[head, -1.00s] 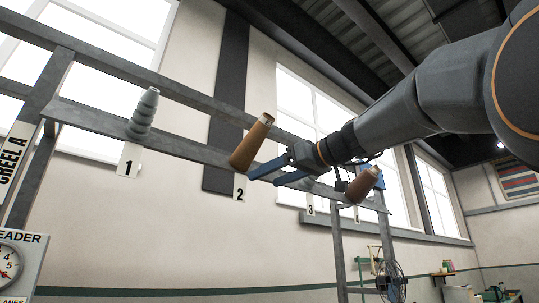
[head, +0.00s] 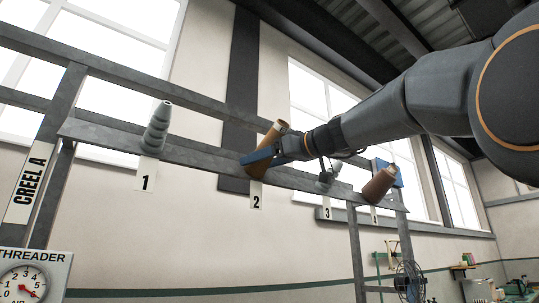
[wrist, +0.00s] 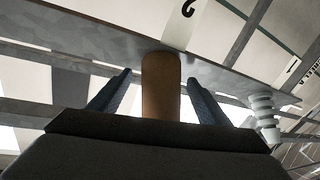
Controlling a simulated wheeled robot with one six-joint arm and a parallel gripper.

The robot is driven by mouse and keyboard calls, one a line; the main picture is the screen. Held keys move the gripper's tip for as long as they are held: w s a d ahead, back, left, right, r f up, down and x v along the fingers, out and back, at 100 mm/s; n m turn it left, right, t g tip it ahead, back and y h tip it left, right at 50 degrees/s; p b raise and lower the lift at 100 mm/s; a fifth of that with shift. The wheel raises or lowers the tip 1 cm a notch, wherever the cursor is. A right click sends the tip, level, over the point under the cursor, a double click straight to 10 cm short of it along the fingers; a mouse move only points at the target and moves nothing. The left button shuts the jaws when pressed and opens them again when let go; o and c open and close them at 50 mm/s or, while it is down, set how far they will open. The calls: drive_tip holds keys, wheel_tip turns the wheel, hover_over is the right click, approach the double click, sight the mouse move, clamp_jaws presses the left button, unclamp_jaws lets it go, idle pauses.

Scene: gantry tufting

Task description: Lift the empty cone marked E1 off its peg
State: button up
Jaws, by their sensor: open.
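A brown cone (head: 258,168) leans on the creel rail above label 2. A second brown cone (head: 379,186) leans on the rail above label 4. I cannot read an E1 mark on either cone.
Grey stepped holders stand above label 1 (head: 157,128) and label 3 (head: 329,175). The creel rail (head: 205,160) runs behind and below the cones. A threader panel with a dial (head: 28,280) is at the lower left.

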sight(280, 120)
drive_tip(key=c, duration=1.3)
drive_tip(key=shift+c, duration=0.2)
drive_tip(key=shift+s+d+r, duration=0.1)
drive_tip(key=shift+s+r, duration=0.1)
drive_tip(key=shift+s+d+r+b, duration=0.1)
drive_tip(key=shift+s+r+b, duration=0.1)
drive_tip(key=shift+b, duration=0.1)
drive_tip(key=shift+r, duration=0.1)
drive_tip(key=shift+s+d+r, duration=0.5)
drive_tip(key=shift+s+r, duration=0.1)
drive_tip(key=shift+s, duration=0.1)
drive_tip(key=shift+s+d+r, duration=0.5)
drive_tip(key=shift+s+r, duration=0.05)
drive_tip(key=shift+s, duration=0.15)
drive_tip(key=shift+s+d+r, duration=0.7)
drive_tip(key=shift+s+r, duration=0.15)
drive_tip(key=shift+s, duration=0.2)
drive_tip(key=shift+s+d+r, duration=0.65)
drive_tip(key=shift+s+r, duration=0.25)
drive_tip(key=shift+s, duration=0.1)
drive_tip(key=shift+s+d+r, duration=0.7)
drive_tip(key=shift+s+r, duration=0.15)
drive_tip(key=shift+s, duration=0.2)
